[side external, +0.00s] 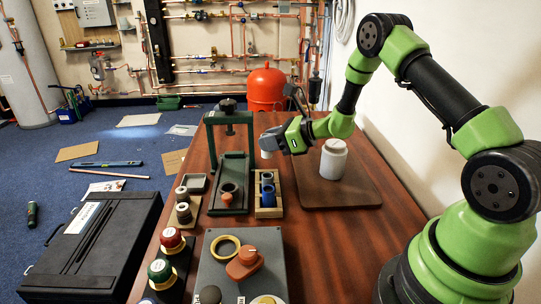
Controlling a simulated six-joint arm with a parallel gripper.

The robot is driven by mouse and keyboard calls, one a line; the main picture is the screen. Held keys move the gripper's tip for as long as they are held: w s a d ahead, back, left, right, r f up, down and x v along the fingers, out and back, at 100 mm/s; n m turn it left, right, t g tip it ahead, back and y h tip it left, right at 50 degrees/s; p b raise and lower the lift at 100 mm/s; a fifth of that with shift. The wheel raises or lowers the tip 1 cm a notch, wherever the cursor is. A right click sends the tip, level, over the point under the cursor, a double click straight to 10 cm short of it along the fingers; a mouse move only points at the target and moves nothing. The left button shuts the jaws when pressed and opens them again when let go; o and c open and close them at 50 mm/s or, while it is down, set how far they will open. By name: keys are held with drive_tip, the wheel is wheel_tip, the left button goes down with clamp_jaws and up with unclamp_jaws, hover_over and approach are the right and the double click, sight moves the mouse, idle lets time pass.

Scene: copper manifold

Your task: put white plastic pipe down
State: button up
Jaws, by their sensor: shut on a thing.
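My gripper (270,142) is shut on a short white plastic pipe (267,154). The pipe hangs below the grey fingers, which hide its upper part. It appears to be above the far end of a small wooden rack (269,212) that holds blue and grey pipe pieces (267,189). I cannot tell how far the pipe is above the rack, or whether it touches anything.
A green press frame (211,140) stands close to the left of my gripper. A white jar (333,160) stands on a brown board (352,194) to the right. A grey panel (217,270) with fittings and red and green knobbed valves (171,238) are in front. The table's front right is clear.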

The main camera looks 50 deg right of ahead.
drive_tip(key=s+a+r+n+g+y, duration=0.1)
drive_tip(key=s+a+n+g+y, duration=0.25)
drive_tip(key=s, duration=0.55)
drive_tip(key=s+a+r+n+g+y, duration=0.15)
drive_tip(key=s+n+g+y, duration=0.3)
drive_tip(key=s, duration=0.55)
drive_tip(key=shift+n+t+h, duration=0.3)
drive_tip(key=shift+n+h, duration=0.1)
drive_tip(key=shift+h, duration=0.1)
drive_tip(key=shift+s+a+f, duration=0.1)
drive_tip(key=shift+a+f, duration=0.05)
drive_tip(key=shift+f, duration=2.55)
drive_tip(key=shift+s+a+f, duration=0.1)
drive_tip(key=shift+a+f, duration=0.05)
drive_tip(key=shift+f, duration=2.5)
drive_tip(key=shift+f, duration=0.1)
drive_tip(key=o, duration=0.9)
